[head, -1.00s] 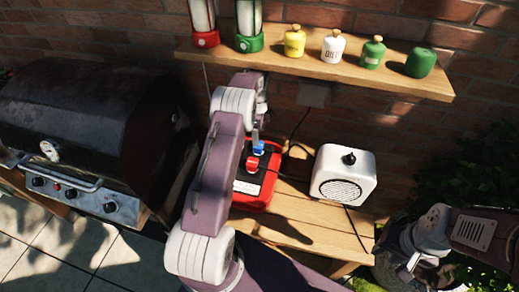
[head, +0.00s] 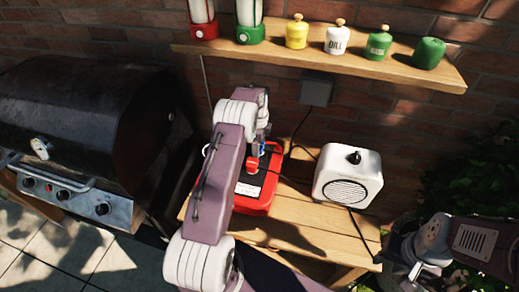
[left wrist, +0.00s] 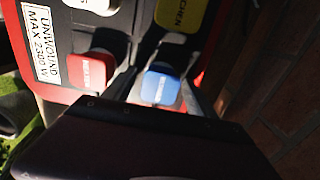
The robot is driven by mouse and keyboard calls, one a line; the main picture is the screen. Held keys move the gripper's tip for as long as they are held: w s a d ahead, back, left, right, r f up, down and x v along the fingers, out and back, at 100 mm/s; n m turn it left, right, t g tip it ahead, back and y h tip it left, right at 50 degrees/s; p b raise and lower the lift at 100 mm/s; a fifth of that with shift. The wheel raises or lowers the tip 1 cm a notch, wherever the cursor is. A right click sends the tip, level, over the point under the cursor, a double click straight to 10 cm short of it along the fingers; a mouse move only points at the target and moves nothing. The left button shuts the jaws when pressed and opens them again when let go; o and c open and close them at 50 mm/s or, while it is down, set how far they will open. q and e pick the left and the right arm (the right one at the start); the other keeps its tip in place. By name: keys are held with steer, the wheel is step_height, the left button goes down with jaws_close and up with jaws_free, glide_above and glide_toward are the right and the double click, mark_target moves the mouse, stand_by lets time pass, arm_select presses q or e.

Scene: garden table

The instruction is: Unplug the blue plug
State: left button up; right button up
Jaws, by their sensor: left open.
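The blue plug (left wrist: 161,88) sits in the red-and-black power unit, whose red housing (head: 258,206) stands on the wooden table. In the left wrist view the open fingers of my left gripper (left wrist: 160,92) lie on either side of the blue plug, with no clear grip on it. In the head view the gripper and arm hide most of the plug. A red plug (left wrist: 91,70) is just left of the blue one, outside the fingers. My right gripper (head: 424,272) is at the lower right, away from the unit; its jaw gap is unclear.
A yellow plug (left wrist: 180,15) is in the unit beyond the blue one. A white speaker-like box (head: 347,177) stands to the right, with black cables around it. A shelf (head: 320,65) with jars and lanterns hangs behind. A grill (head: 85,130) is at left.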

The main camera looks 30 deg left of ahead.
arm_select(q)
steer(key=shift+p, duration=0.45)
stand_by(0.6)
jaws_close()
steer(key=shift+r, duration=0.15)
steer(key=shift+r+p, duration=2.5)
steer(key=shift+r, duration=0.4)
